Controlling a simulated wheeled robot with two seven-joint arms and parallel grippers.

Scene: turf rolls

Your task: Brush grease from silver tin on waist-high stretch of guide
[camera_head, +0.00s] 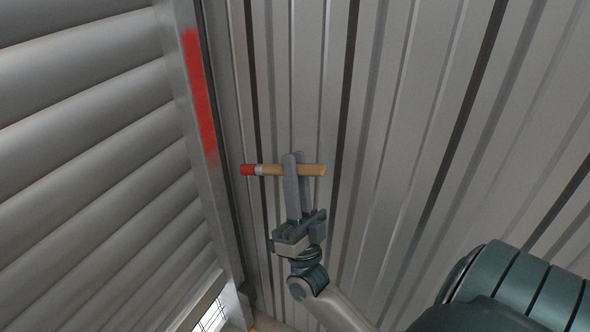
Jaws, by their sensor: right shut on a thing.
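My right gripper (296,160) is shut on the brush (270,170), around its wooden handle. The brush lies about level, with a silver ferrule and a red end pointing left toward the guide. The guide (222,210) is a grey metal rail running from the top down to the lower left-middle, beside the slatted shutter. A red stretch (199,95) shows on its upper part, above the brush's height in the picture. The red end appears a little apart from the guide; depth is hard to judge. The silver tin and my left gripper are not in view.
The slatted grey shutter (90,130) fills the left side. A ribbed metal wall (400,110) stands behind my right gripper and fills the right. A small bright grid opening (212,316) shows at the bottom left. No loose objects stand around the brush.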

